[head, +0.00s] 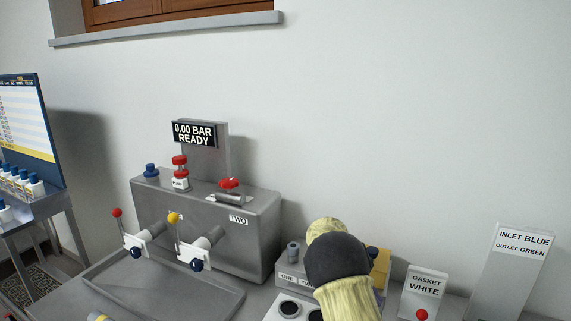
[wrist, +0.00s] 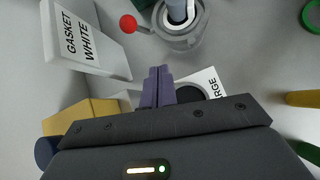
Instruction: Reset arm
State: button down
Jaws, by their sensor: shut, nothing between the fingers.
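My arm (head: 338,270), cream with a dark joint, rises from the bottom of the head view, over the bench right of the grey console. My gripper is hidden behind it there. In the wrist view my gripper (wrist: 158,74) has its two purple fingers together and empty. The fingers point towards a clear-based cylinder fitting (wrist: 181,30) and stand beside a white plate (wrist: 211,78) with a dark round spot. I cannot tell whether they touch anything.
A grey console (head: 215,225) with a "0.00 BAR READY" display (head: 194,134) stands left of my arm. A "GASKET WHITE" sign block (head: 424,286) and a taller "INLET BLUE OUTLET GREEN" sign (head: 515,270) stand right. A yellow block (wrist: 92,113) is close to my gripper.

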jog(key=s+a+r+m+t+y, duration=0.1)
jog(key=s+a+m+t+y, duration=0.1)
jog(key=s, duration=0.6)
jog(key=s+a+r+m+t+y+p, duration=0.1)
jog(key=s+a+m+t+y, duration=0.1)
jog(key=s, duration=0.5)
jog(key=s+a+r+m+t+y, duration=0.2)
jog(key=s+a+m+y, duration=0.2)
jog(key=s+m, duration=0.2)
jog(key=s, duration=0.2)
jog(key=shift+s+t, duration=0.3)
jog(key=shift+a, duration=0.1)
